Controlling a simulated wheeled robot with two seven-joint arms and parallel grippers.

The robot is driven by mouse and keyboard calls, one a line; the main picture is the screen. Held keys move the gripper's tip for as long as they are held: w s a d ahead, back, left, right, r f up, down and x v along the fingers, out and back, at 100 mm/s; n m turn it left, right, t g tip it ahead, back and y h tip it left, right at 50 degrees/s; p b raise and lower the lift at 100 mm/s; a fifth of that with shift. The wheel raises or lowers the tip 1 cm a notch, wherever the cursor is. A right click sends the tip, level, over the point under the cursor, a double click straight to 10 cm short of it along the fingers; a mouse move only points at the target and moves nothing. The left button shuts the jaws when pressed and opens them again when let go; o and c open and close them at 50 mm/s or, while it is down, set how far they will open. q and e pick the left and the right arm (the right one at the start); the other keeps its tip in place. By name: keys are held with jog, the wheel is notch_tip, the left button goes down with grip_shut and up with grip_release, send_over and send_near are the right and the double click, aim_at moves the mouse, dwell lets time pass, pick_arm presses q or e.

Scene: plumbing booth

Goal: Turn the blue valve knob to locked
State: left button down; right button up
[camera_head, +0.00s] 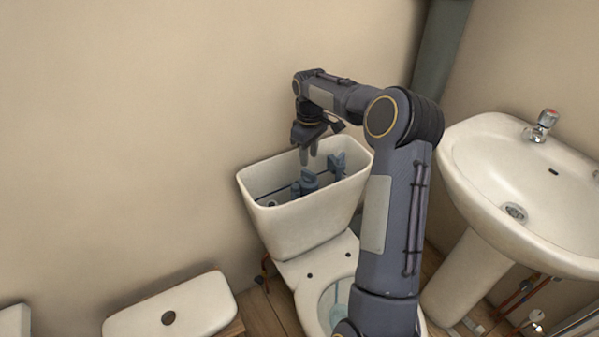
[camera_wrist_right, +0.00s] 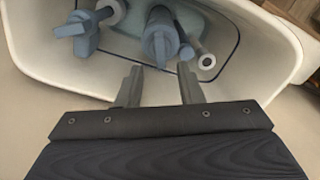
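The open toilet cistern (camera_head: 300,232) holds blue-grey fittings. One round-topped fitting with a raised ridge (camera_head: 308,184) stands near the middle; it also shows just ahead of the fingers in the right wrist view (camera_wrist_right: 160,42). A second blue-grey fitting with a handle-like top (camera_head: 338,163) is near the cistern's right end; it shows at upper left in the right wrist view (camera_wrist_right: 78,34). I cannot tell for certain which is the valve knob. My right gripper (camera_head: 310,158) points down over the cistern, its fingers (camera_wrist_right: 160,88) apart and empty. My left gripper is out of view.
The cistern's white rim surrounds the fittings closely. A grey tube end (camera_wrist_right: 206,61) sits beside the middle fitting. The cistern lid (camera_head: 190,306) lies at lower left, a washbasin (camera_head: 478,190) stands on the right, and the wall is behind.

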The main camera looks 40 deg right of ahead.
aim_at(309, 172)
notch_tip(309, 172, down, 6)
jog(key=shift+f+b, duration=0.2)
jog(key=shift+b, duration=0.25)
jog(key=shift+c, duration=0.2)
grip_shut()
